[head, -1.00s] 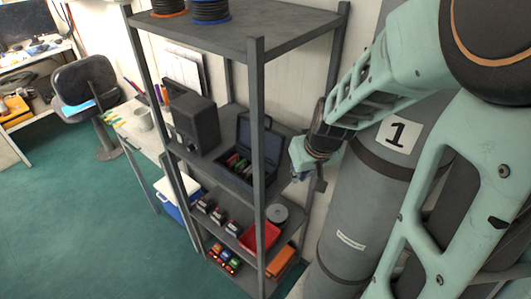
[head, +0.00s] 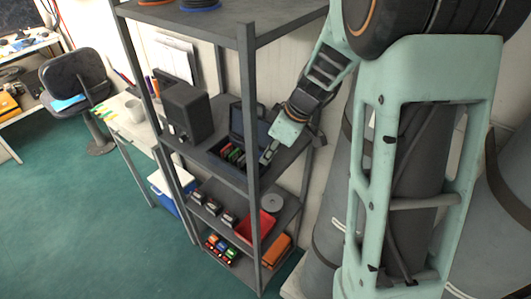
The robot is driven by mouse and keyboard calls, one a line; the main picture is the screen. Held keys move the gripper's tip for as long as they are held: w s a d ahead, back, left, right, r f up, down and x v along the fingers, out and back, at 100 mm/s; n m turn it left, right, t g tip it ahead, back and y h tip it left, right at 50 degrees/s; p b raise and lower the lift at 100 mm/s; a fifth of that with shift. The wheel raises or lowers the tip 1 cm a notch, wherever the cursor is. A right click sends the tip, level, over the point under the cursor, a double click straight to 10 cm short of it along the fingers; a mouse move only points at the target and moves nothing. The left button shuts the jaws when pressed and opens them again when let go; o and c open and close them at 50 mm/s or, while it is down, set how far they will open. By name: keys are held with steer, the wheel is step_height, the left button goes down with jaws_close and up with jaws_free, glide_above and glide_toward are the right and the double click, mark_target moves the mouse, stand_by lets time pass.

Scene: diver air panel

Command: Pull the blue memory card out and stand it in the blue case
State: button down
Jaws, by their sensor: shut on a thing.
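The open dark blue case (head: 212,150) sits on the upper-middle shelf with its lid raised at the back. Several small cards with red and green edges stand inside it. My gripper (head: 265,158) is at the right end of the case, pointing down toward it. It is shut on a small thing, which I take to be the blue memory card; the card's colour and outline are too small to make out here. I cannot tell whether it touches the case. My gripper hides part of the case's right side.
A dark box (head: 187,112) stands left of the case. The grey shelf post (head: 250,110) rises in front of it. Lower shelves hold a red tray (head: 262,224), a grey reel (head: 272,203) and several small devices. Large grey cylinders stand at the right.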

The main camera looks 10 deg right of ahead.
steer(key=shift+w+a+f+n, duration=0.1)
steer(key=shift+w+a+n, duration=0.35)
steer(key=shift+a, duration=0.2)
steer(key=shift+f, duration=0.1)
